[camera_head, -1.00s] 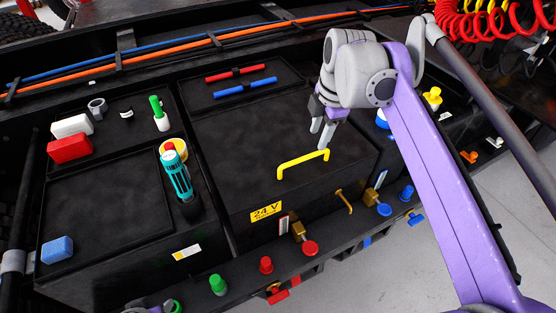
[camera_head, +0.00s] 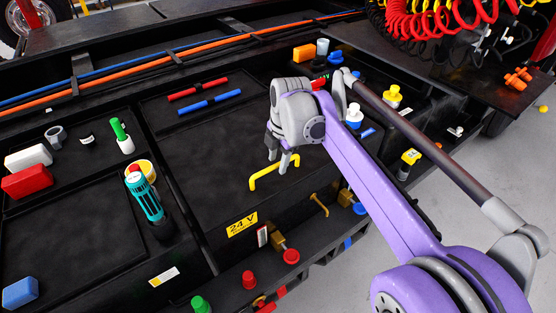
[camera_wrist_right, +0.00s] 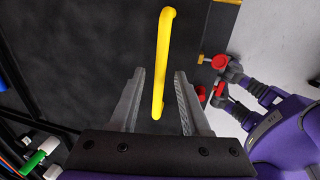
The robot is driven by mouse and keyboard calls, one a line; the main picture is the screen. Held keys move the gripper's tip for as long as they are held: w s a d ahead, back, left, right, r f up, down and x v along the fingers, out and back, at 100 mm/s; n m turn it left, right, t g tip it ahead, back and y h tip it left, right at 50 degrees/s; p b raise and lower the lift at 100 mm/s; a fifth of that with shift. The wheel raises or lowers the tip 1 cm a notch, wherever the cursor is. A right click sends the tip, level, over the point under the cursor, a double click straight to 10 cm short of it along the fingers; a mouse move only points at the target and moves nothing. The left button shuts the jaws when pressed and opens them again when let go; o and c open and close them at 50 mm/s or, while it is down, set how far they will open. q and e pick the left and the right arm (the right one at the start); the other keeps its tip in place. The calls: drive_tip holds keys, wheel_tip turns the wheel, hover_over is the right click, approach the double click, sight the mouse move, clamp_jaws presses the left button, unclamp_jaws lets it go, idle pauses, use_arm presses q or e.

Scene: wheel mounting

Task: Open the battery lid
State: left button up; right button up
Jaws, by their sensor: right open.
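The battery lid (camera_head: 215,145) is a flat black panel in the head view, lying closed on the box with the yellow 24 V label (camera_head: 241,224). A yellow handle (camera_head: 272,170) stands near its front edge. My right gripper (camera_head: 278,166) is open just above the handle. In the right wrist view, the handle (camera_wrist_right: 160,65) runs up the picture, and its lower end lies between the two open fingers (camera_wrist_right: 158,100) with gaps on both sides. Whether the fingertips reach down around the bar cannot be told. My left gripper is not in view.
A teal flashlight-like tool (camera_head: 147,195) stands left of the lid. Red (camera_head: 198,88) and blue (camera_head: 210,103) bars lie behind it. Red knobs (camera_head: 291,256) line the front ledge.

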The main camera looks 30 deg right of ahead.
drive_tip(key=shift+c, duration=0.2)
clamp_jaws()
idle(1.3)
